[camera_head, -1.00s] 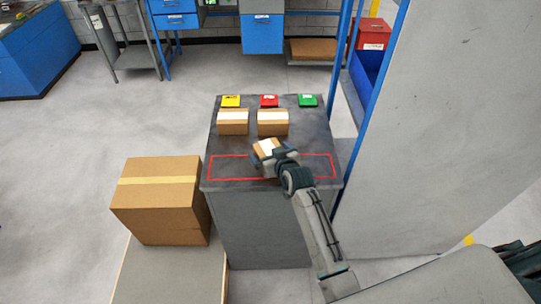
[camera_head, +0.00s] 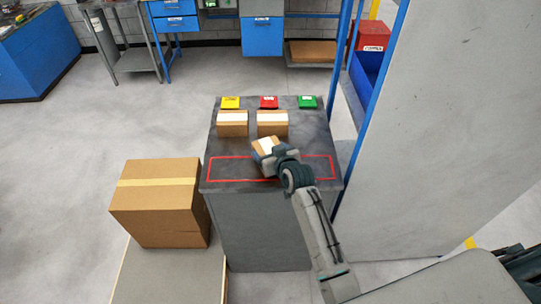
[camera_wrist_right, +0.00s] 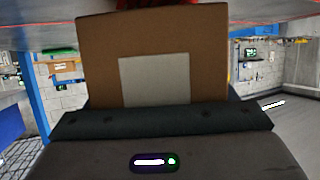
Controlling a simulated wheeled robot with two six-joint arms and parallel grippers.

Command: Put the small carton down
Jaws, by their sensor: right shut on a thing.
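My right gripper (camera_head: 270,158) is shut on a small brown carton (camera_head: 265,144) with a white label. It holds the carton over the red outlined rectangle (camera_head: 222,157) on the dark cabinet top (camera_head: 240,186). I cannot tell whether the carton touches the top. In the right wrist view the carton (camera_wrist_right: 205,55) stands out beyond the gripper (camera_wrist_right: 165,122), with its white label facing the camera. My left gripper is not in view.
Two similar cartons (camera_head: 232,129) (camera_head: 272,129) stand behind, by yellow (camera_head: 231,102), red (camera_head: 268,102) and green (camera_head: 307,102) markers. A large carton (camera_head: 158,210) stands at left. A blue-framed grey panel (camera_head: 445,120) rises at right. The outline's left part is clear.

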